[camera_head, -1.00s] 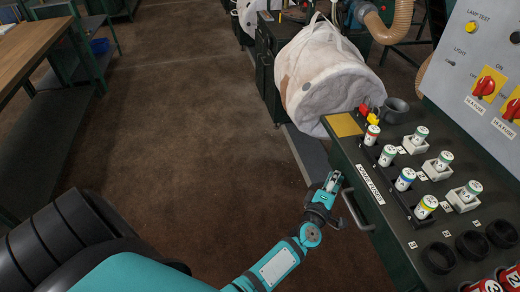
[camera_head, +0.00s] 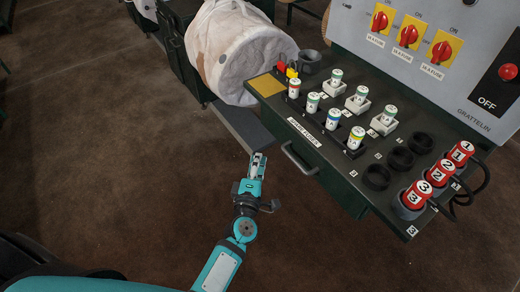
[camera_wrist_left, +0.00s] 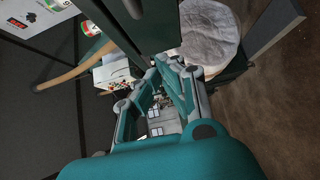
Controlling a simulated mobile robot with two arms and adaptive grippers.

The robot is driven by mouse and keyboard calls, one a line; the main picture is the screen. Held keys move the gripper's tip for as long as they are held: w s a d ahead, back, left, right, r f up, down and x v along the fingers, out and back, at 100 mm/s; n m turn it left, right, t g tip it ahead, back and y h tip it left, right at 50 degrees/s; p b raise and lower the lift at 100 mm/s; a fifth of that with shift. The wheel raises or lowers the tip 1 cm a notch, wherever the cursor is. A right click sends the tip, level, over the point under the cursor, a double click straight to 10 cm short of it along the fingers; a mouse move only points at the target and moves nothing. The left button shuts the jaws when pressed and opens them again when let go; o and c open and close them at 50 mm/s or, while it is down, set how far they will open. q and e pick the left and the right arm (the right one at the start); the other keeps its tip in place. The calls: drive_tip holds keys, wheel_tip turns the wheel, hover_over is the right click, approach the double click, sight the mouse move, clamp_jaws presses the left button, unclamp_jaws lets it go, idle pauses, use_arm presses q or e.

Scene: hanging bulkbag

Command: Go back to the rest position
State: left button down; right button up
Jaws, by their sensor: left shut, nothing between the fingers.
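My left gripper (camera_head: 257,166) is shut and empty in the head view. It is above the brown floor, just left of the dark green control bench (camera_head: 345,190) and its grey drawer handle (camera_head: 299,158), and apart from both. In the left wrist view the gripper's teal fingers (camera_wrist_left: 160,100) show at close range. My right gripper is in neither current view.
The bench top carries several labelled cylinders, empty round holders (camera_head: 377,177) and red numbered plugs (camera_head: 440,174). A panel with red switches (camera_head: 408,36) stands behind. A white bulk bag (camera_head: 240,50) hangs at the back. The floor (camera_head: 90,120) at left is clear.

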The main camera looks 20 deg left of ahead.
use_arm(q)
drive_tip(key=s+d+f+m+g+h, duration=0.1)
drive_tip(key=s+f+m+g, duration=0.25)
drive_tip(key=s+f, duration=0.45)
drive_tip(key=s+d+f+m+g+h, duration=0.15)
drive_tip(key=s+f+m, duration=0.3)
drive_tip(key=f, duration=0.75)
drive_tip(key=s+d+f+m+g+h, duration=0.1)
drive_tip(key=s+f+m+g+h, duration=0.15)
drive_tip(key=s+f+m, duration=0.55)
drive_tip(key=s+a+f+m+g+y, duration=0.1)
drive_tip(key=s+a+f+m+g, duration=0.2)
drive_tip(key=s+f, duration=0.5)
drive_tip(key=s+a+f+m+g+y, duration=0.1)
drive_tip(key=s+a+f+m+g, duration=0.2)
drive_tip(key=s, duration=1.4)
drive_tip(key=a+f+g, duration=0.3)
drive_tip(key=a+f, duration=0.2)
drive_tip(key=f, duration=0.1)
drive_tip(key=shift+s+f+y, duration=0.15)
drive_tip(key=shift+f+y, duration=0.05)
drive_tip(key=shift+y, duration=0.2)
use_arm(e)
drive_tip(key=shift+s+d+f, duration=0.1)
drive_tip(key=shift+s+d, duration=0.1)
use_arm(q)
drive_tip(key=shift+d, duration=0.1)
drive_tip(key=c, duration=2)
unclamp_jaws()
